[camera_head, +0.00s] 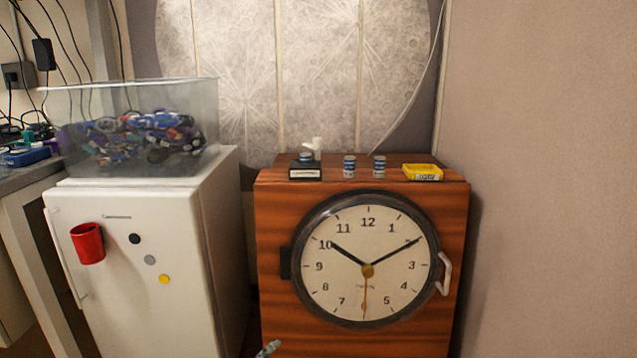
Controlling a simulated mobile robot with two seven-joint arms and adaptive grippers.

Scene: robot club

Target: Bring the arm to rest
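Neither of my grippers can be made out in the head view, and no arm of mine clearly shows. A small grey-green tip (268,348) pokes in at the bottom edge in front of the wooden cabinet (290,335). I cannot tell what it belongs to. The cabinet has a large round clock (340,285) on its front, with a pale handle (444,273) at the clock's right side.
On the cabinet top stand a black box with a white figure (305,170), two small striped cylinders (349,166) (379,166) and a yellow box (422,172). A white fridge (150,270) with a red cup (87,243) carries a clear bin (140,135). A cluttered bench (30,178) stands left.

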